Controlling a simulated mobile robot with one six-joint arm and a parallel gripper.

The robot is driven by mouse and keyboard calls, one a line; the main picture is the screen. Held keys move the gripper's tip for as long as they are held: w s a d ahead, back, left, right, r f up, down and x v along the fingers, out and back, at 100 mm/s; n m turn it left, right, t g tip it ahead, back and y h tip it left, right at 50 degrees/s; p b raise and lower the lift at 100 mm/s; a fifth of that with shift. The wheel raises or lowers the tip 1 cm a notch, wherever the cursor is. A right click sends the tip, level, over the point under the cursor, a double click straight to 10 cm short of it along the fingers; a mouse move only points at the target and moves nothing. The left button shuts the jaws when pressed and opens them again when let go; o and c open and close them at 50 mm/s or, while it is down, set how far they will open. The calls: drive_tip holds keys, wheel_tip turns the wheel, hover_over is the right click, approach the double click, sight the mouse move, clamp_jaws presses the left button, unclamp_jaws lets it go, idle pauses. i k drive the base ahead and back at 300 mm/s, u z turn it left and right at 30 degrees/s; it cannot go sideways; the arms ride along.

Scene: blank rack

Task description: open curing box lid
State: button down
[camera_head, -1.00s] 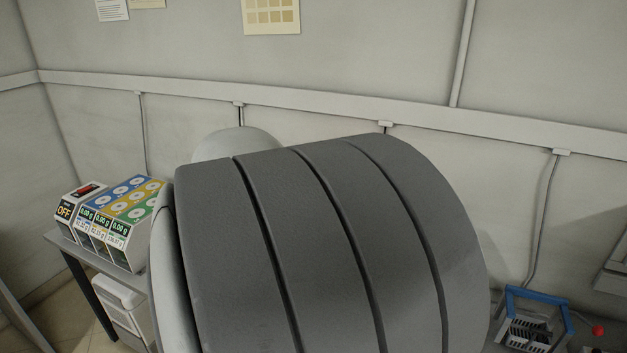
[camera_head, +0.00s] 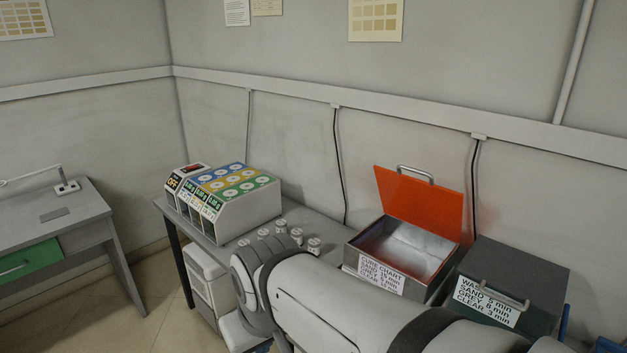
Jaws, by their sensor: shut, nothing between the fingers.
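The curing box (camera_head: 352,258) stands on the bench right of centre, with a label headed "CURE CHART" on its front. Its orange lid (camera_head: 425,205) is raised and stands nearly upright at the back, tilted slightly back. A metal handle (camera_head: 415,171) is on the lid's upper edge. The box is open and its pale, shiny inside shows. My arm crosses in front of the box at the bottom and hides part of its lower front. My gripper is not in view, and nothing touching the lid is seen.
A closed dark box (camera_head: 520,275) with a "WASH" label and handle stands right of the curing box. Several small white pots (camera_head: 281,227) and a dispenser unit (camera_head: 235,205) with coloured tops are left on the bench. A desk (camera_head: 85,215) stands far left.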

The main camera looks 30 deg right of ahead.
sight(438, 210)
drive_tip(key=u, duration=0.05)
drive_tip(key=k, duration=0.3)
drive_tip(key=z, duration=2.55)
drive_tip(key=k, duration=0.7)
drive_tip(key=u, duration=1.55)
drive_tip(key=i, duration=1)
drive_tip(key=u, duration=0.05)
